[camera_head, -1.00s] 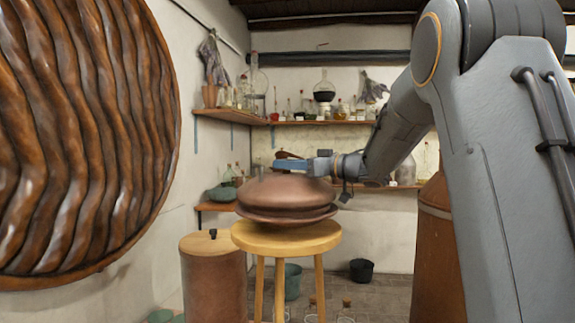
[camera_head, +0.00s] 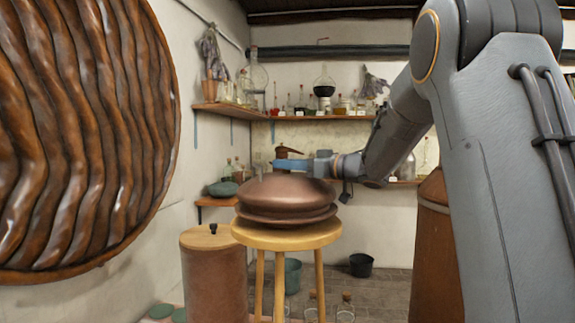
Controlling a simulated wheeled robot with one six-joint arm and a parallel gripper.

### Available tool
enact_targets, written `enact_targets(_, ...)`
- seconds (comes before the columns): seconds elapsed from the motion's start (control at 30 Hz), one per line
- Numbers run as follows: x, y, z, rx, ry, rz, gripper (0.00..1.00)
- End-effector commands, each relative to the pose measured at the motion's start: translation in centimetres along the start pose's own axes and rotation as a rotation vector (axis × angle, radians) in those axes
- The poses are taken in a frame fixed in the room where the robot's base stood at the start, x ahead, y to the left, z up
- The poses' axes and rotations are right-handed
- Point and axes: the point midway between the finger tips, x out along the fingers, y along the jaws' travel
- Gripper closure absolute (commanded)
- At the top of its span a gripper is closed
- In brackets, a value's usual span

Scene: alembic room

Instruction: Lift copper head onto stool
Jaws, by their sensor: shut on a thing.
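The copper head (camera_head: 287,196) is a wide, rounded, brown-copper dome with a flared rim. It sits level over the round seat of the wooden stool (camera_head: 285,239), and its underside appears to touch the seat. My gripper (camera_head: 292,166) reaches in from the right at the top of the head and is shut on it.
A lidded copper drum (camera_head: 213,275) stands left of the stool. Glass bottles (camera_head: 345,303) stand on the floor by the stool. A dark bucket (camera_head: 361,265) and bottle-laden shelves (camera_head: 228,112) are behind.

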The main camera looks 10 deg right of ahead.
Motion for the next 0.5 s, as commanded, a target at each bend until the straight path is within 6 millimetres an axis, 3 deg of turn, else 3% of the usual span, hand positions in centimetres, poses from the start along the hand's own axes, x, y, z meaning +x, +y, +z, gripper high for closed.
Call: enact_targets(0.5, -0.02, -0.04, -0.96, -0.003, 0.005, 0.0, 1.0)
